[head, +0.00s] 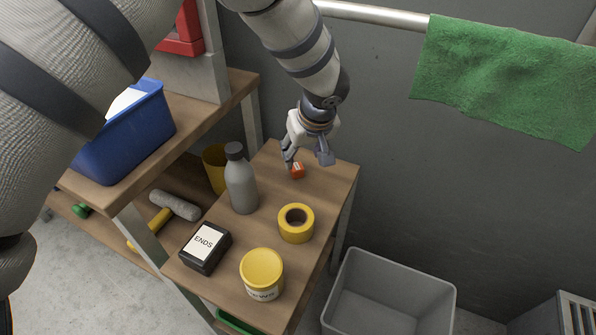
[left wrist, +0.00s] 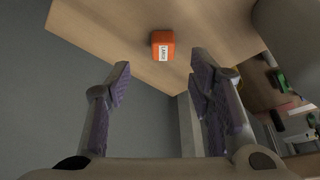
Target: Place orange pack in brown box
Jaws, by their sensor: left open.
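The orange pack (head: 297,171), a small orange block with a white label, lies on the wooden table near its far end. It also shows in the left wrist view (left wrist: 162,45), beyond my fingertips and between their lines. My left gripper (head: 307,162) is open and empty, just above and behind the pack in the head view, with its fingers apart. I see no gap or contact clearly between fingers and pack in the head view; the wrist view shows them apart. No brown box is recognisable in either view. My right gripper is not in view.
On the same table (head: 273,215) stand a grey bottle (head: 241,180), a yellow tape roll (head: 296,223), a black "ENDS" box (head: 205,247) and a yellow-lidded tub (head: 262,274). A grey bin (head: 388,295) stands right on the floor. A blue bin (head: 125,135) is at left.

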